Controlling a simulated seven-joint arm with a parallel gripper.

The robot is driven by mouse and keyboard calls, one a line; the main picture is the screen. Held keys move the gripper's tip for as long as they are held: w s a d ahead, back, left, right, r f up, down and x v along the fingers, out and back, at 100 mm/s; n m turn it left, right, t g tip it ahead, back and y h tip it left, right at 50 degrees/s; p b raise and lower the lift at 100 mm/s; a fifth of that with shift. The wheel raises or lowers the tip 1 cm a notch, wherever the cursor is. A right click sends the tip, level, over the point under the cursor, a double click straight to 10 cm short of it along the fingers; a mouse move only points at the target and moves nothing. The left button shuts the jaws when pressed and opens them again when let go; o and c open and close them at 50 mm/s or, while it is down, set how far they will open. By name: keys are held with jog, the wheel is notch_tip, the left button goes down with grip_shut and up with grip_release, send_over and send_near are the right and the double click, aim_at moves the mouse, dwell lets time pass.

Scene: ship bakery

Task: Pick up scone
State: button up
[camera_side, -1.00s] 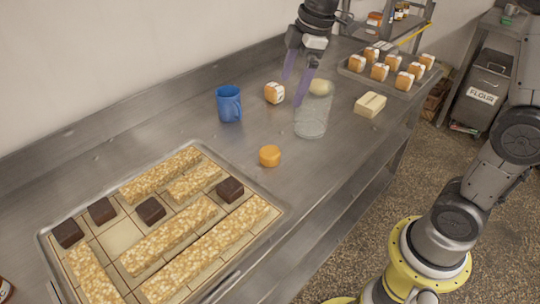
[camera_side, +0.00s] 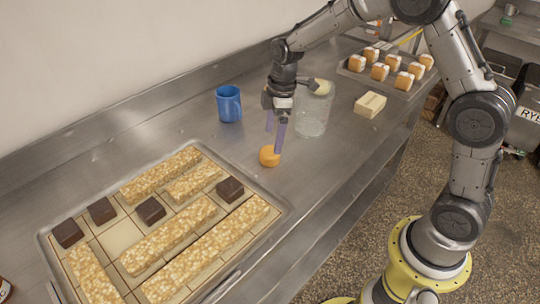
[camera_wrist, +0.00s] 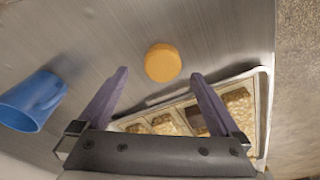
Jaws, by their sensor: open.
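A small round orange-gold piece (camera_side: 268,157), which looks like the scone though I cannot be sure, lies flat on the steel counter right of the large tray. In the wrist view the round piece (camera_wrist: 162,63) appears just ahead of the gap between my fingertips. My gripper (camera_side: 274,141) points down, open and empty, with its purple fingers close above and behind the round piece in the side view. Both fingers of my gripper (camera_wrist: 159,74) show spread apart in the wrist view. I cannot tell whether a fingertip touches the piece.
A blue mug (camera_side: 229,104) stands behind left of my gripper. A clear jar (camera_side: 313,116) stands to the right, with a pale block (camera_side: 370,105) beyond. The large tray (camera_side: 282,211) holds oat bars and dark squares. A bun tray (camera_side: 345,70) is at the back.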

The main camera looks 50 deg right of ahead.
aim_at(271, 150)
jog(key=shift+w+a+f, duration=0.1)
jog(key=shift+a+f, duration=0.1)
jog(key=shift+f, duration=0.7)
jog(key=shift+s+a+f, duration=0.1)
jog(key=shift+a+f, duration=0.05)
jog(key=shift+f, duration=0.7)
jog(key=shift+w+a+f, duration=0.1)
jog(key=shift+a+f, duration=0.1)
jog(key=shift+f, duration=0.7)
jog(key=c, duration=1.3)
jog(key=shift+c, duration=0.3)
jog(key=shift+r, duration=0.2)
